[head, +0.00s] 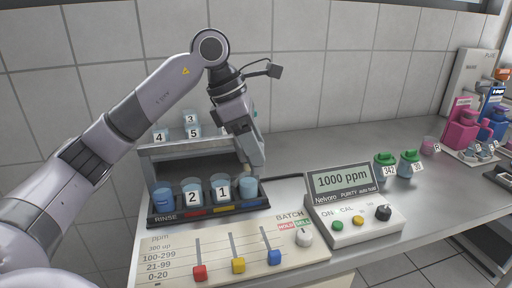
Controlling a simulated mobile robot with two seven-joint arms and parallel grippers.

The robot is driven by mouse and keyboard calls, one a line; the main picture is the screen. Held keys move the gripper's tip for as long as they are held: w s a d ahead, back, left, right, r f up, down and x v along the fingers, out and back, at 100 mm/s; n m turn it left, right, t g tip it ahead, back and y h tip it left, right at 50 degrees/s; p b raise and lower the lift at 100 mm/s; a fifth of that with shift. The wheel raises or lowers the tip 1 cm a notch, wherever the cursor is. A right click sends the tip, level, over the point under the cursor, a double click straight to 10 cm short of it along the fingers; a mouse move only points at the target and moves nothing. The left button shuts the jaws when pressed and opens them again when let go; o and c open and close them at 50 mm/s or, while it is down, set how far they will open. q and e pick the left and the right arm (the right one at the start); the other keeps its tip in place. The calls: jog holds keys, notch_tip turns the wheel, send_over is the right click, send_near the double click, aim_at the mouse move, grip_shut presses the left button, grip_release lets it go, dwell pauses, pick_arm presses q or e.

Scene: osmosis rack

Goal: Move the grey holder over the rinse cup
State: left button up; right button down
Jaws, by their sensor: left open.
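The rinse cup (162,198) is a blue cup at the left end of the dark tray (208,215), above the word RINSE. My left gripper (250,160) comes down from above over the tray's right end, well to the right of the rinse cup. It is open. A small pale grey piece (248,171), perhaps the grey holder, shows just below it, above the rightmost cup (248,188). I cannot tell whether the fingers touch this piece. Cups 2 (192,192) and 1 (221,187) stand between. My right gripper is not in view.
A grey rack (180,152) behind the tray bears cups 3, 4 and 5. A slider panel (215,258) lies in front. The 1000 ppm meter (344,181) stands to the right. Two green-capped bottles (408,163) stand beyond it.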

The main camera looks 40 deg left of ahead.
pick_arm(q)
jog(key=shift+w+d+f, duration=0.1)
jog(key=shift+d+f, duration=0.05)
jog(key=shift+f, duration=0.35)
grip_shut()
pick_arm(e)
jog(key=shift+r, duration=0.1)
